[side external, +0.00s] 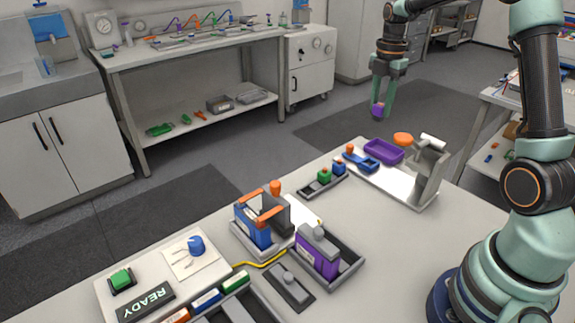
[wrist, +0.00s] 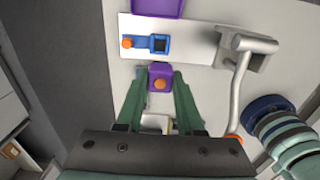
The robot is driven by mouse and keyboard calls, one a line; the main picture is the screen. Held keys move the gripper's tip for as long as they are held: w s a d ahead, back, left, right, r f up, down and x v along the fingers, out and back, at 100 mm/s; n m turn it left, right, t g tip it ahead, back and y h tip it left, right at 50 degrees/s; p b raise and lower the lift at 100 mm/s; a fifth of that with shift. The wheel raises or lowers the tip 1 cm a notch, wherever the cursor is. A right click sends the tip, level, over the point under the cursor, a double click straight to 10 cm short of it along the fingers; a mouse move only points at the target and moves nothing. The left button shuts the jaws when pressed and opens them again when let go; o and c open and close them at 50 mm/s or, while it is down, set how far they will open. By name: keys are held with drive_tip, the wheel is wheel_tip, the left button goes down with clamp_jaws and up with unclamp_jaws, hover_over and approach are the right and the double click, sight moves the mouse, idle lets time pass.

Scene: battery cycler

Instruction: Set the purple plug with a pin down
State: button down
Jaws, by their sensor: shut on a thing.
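The purple plug (side external: 378,111) is between the fingertips of my gripper (side external: 380,106), held in the air above the far end of the bench. In the wrist view the plug (wrist: 160,76) has an orange pin on its face, and the green fingers (wrist: 158,88) are shut on its sides. The same tray shows at the top edge of the wrist view (wrist: 158,7).
A blue holder (side external: 361,160) with an orange knob lies on the white plate (side external: 400,187). A grey lever stand (side external: 430,165) rises at the plate's right end. A rack with a green and a blue plug (side external: 325,178) is nearby.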

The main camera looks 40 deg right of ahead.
sight(381, 104)
wheel_tip(381, 104, up, 4)
drive_tip(key=shift+r, duration=0.2)
drive_tip(key=shift+w+d+r, duration=0.1)
drive_tip(key=shift+d+r, duration=0.05)
drive_tip(key=shift+r, duration=0.15)
drive_tip(key=w+d+f, duration=0.1)
drive_tip(key=d, duration=0.8)
drive_tip(key=f, duration=1.9)
drive_tip(key=shift+w+d+f, duration=0.1)
drive_tip(key=shift+w+f, duration=0.1)
drive_tip(key=shift+f, duration=0.15)
drive_tip(key=shift+f, duration=0.15)
drive_tip(key=c, duration=0.5)
unclamp_jaws()
drive_tip(key=shift+c, duration=0.2)
